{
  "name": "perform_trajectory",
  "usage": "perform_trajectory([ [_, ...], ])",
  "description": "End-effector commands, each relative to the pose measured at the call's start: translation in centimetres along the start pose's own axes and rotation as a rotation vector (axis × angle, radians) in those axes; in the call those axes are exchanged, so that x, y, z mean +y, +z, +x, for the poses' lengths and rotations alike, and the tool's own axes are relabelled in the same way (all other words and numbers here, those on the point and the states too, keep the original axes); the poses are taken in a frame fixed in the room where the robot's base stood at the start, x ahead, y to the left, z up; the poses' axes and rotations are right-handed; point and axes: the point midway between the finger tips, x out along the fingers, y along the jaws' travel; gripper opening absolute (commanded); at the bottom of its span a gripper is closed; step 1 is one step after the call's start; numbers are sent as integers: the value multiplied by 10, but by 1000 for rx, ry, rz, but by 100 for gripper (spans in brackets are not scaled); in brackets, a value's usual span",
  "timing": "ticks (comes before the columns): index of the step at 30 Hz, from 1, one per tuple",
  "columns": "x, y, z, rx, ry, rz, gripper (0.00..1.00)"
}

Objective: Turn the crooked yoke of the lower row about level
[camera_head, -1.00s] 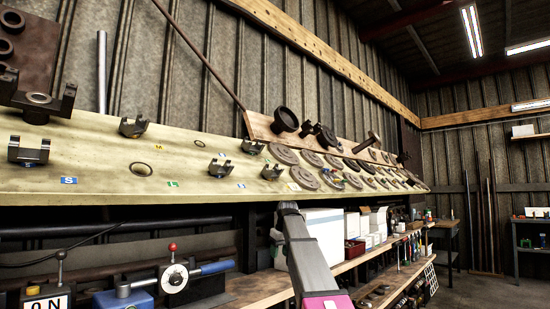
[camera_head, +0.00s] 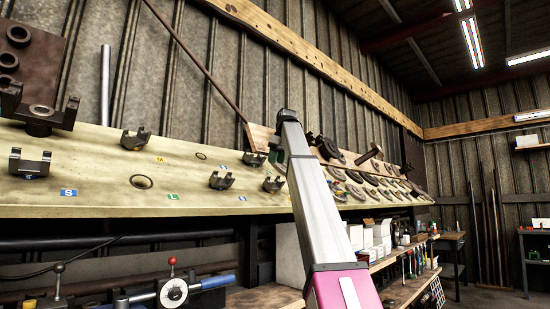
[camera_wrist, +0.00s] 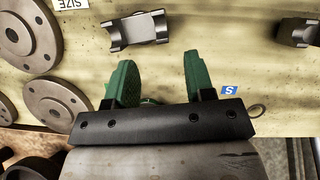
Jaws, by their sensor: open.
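My gripper (camera_wrist: 158,58) is open, its two green fingers apart with bare board between their tips. In the head view my gripper (camera_head: 278,155) is over the right end of the yoke rows, partly hidden by my arm. A dark, two-pronged lower-row yoke (camera_wrist: 136,30) lies just beyond the fingertips, untouched, and looks slightly tilted in the wrist view. It appears to be the right one (camera_head: 274,184) in the head view. Other lower-row yokes stand at the middle (camera_head: 221,181) and far left (camera_head: 30,163). A small part behind the fingers is mostly hidden.
Flanged discs (camera_wrist: 58,103) lie close left of the gripper in the wrist view. A blue S label (camera_wrist: 229,90) is beside the right finger.

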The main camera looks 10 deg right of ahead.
Motion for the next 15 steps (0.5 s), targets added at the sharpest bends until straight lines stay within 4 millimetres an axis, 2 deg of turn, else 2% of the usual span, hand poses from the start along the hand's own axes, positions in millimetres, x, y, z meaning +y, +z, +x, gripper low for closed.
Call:
perform_trajectory([
  [1,1,-3,-8,2,1,-5,49],
  [5,0,-3,-9,3,1,-10,49],
  [11,0,-2,8,2,0,-9,49],
  [15,-1,-2,26,2,0,-9,49],
])
